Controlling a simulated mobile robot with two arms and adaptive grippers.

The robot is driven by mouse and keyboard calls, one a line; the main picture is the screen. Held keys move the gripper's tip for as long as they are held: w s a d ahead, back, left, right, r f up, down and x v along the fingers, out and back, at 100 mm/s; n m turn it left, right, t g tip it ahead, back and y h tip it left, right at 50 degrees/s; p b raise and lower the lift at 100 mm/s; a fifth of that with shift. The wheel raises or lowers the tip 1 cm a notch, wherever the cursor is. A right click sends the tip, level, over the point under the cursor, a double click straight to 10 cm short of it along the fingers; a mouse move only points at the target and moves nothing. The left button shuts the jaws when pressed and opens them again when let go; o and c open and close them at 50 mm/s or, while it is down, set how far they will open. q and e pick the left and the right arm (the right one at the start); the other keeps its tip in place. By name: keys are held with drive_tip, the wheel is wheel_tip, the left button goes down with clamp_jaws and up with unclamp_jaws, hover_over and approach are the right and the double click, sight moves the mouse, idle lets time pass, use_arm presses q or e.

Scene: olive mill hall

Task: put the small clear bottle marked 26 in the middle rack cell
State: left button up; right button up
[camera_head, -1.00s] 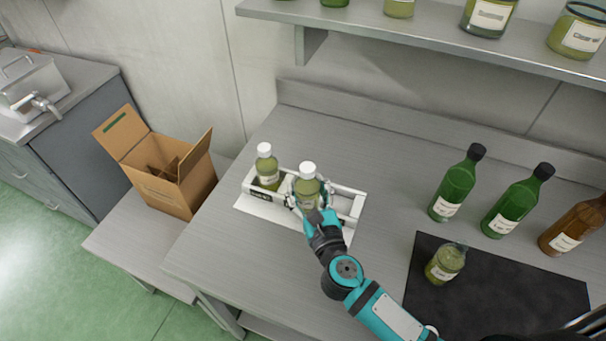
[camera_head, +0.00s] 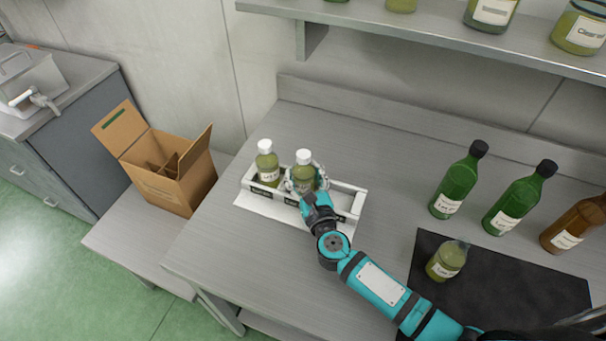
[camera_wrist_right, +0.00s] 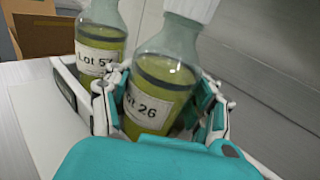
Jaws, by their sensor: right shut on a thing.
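The small clear bottle marked 26 (camera_head: 304,175) has a white cap and green-yellow contents. My right gripper (camera_head: 307,186) is shut on it. The right wrist view shows its "Lot 26" label (camera_wrist_right: 150,108) between the fingers, and the bottle leans slightly there. It is at the middle of the white rack (camera_head: 345,200); its base is hidden, so I cannot tell if it rests on the cell floor. Another white-capped bottle (camera_head: 267,165), reading "Lot 5" and a partly hidden digit in the right wrist view (camera_wrist_right: 98,45), stands in the left cell. The right cell looks empty. My left gripper is not seen.
Two green bottles (camera_head: 457,185) (camera_head: 520,198) and a brown bottle (camera_head: 575,222) stand at the right. An open cardboard box (camera_head: 175,178) is left of the bench. A shelf (camera_head: 420,38) hangs above the back.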

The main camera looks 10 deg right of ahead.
drive_tip(key=o, duration=1.4)
drive_tip(key=shift+c, duration=0.2)
drive_tip(key=shift+o, duration=1.2)
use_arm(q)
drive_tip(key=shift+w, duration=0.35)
use_arm(e)
drive_tip(key=shift+s, duration=0.35)
drive_tip(key=s, duration=0.3)
drive_tip(key=s+b, duration=0.1)
drive_tip(key=s, duration=0.3)
drive_tip(key=s+d+b, duration=0.1)
drive_tip(key=s, duration=0.2)
drive_tip(key=shift+s+r, duration=0.1)
drive_tip(key=shift+s, duration=0.2)
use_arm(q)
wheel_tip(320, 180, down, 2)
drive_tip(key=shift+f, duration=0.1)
use_arm(e)
drive_tip(key=shift+s+r, duration=0.1)
drive_tip(key=shift+s, duration=0.3)
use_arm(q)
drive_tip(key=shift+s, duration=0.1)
